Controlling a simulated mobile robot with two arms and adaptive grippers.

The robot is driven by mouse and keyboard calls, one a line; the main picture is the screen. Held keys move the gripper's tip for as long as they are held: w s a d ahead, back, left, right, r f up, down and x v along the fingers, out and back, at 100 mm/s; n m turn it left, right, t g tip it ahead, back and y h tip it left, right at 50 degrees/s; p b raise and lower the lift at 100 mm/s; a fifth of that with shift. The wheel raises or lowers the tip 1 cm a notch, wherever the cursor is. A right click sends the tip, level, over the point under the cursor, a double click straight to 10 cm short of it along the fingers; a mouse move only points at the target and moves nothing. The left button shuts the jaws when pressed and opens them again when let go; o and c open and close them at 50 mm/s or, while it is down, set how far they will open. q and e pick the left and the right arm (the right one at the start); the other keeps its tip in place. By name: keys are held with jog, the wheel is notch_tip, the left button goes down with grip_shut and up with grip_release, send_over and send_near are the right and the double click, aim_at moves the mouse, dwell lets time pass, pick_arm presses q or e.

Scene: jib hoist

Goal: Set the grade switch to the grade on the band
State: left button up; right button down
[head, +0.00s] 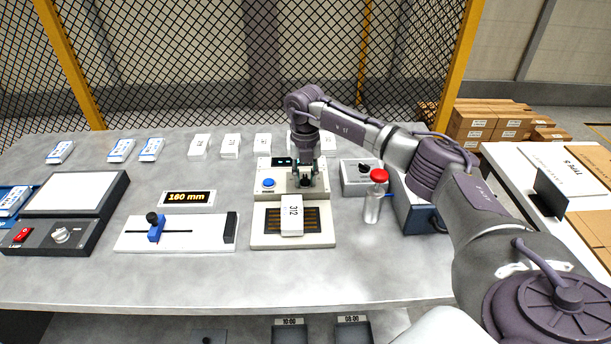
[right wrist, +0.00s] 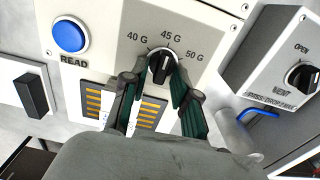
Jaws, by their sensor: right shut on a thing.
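The grade switch (right wrist: 162,60) is a black round knob with a pale pointer line, on a cream panel with printed marks 40 G, 45 G and 50 G. Its pointer looks to stand near 45 G. My right gripper (right wrist: 161,72) has its dark green-padded fingers on either side of the knob, shut on it. In the head view my right gripper (head: 305,181) reaches down to the panel and mostly hides the knob. A white pack (head: 292,216) marked 312 lies on the slotted plate below the panel. No grade is readable on it. My left gripper is not in view.
A blue READ button (right wrist: 70,37) sits left of the knob. A vent box (head: 356,176) and a red-capped bottle (head: 374,199) stand close on the right. A slide gauge (head: 178,235) and a 160 mm display (head: 188,198) are on the left.

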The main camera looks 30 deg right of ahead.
aim_at(305, 179)
jog(key=shift+w+r, duration=0.1)
dwell(0.3)
jog(key=c, duration=0.9)
grip_release()
jog(key=shift+r, duration=0.2)
notch_tip(305, 179, up, 12)
jog(key=shift+f, duration=0.25)
